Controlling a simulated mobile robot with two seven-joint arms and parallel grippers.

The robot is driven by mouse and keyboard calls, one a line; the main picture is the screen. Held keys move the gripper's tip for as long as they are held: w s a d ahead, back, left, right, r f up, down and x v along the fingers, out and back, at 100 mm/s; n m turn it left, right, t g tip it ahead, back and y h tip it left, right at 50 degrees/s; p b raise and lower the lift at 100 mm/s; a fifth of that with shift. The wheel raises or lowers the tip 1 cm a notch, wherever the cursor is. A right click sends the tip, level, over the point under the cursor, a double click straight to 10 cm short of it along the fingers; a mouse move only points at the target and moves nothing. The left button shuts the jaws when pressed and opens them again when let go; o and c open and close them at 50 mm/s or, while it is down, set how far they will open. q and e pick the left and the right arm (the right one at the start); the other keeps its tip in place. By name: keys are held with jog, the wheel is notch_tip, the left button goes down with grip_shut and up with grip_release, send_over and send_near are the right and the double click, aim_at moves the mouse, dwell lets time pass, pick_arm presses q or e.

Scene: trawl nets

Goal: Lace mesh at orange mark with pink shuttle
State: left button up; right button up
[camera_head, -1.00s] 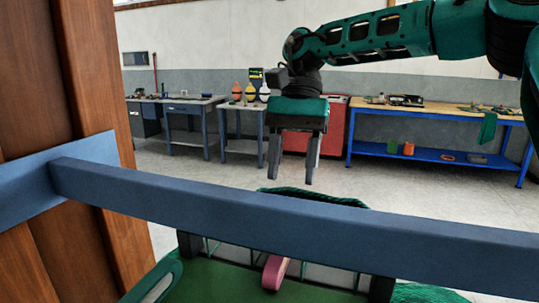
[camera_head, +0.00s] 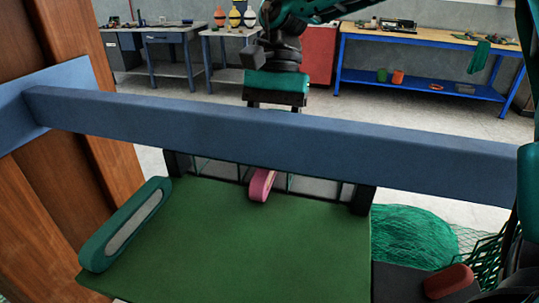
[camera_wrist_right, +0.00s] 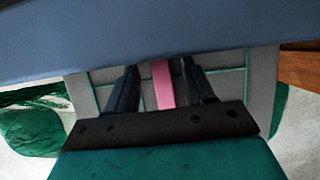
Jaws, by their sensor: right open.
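The pink shuttle (camera_head: 262,185) lies at the far edge of the green board (camera_head: 240,245), leaning against a framed panel of green mesh (camera_head: 310,186). In the right wrist view the pink shuttle (camera_wrist_right: 163,84) shows between the two dark fingers of my right gripper (camera_wrist_right: 160,70), with a gap on each side. The gripper is open. In the head view my right gripper (camera_head: 276,92) is beyond the blue beam, which hides its fingers. No orange mark can be made out. My left gripper is not in view.
A blue beam (camera_head: 270,135) crosses in front of the gripper, fixed to a wooden post (camera_head: 75,185). A green shuttle-shaped piece (camera_head: 125,225) lies on the board's left edge. A green net heap (camera_head: 412,240) and a dark block with a red piece (camera_head: 448,281) are at right.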

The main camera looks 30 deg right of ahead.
jog(key=x, duration=0.3)
jog(key=shift+a+f, duration=0.1)
jog(key=shift+f, duration=0.1)
jog(key=shift+c, duration=0.2)
grip_shut()
dwell(0.3)
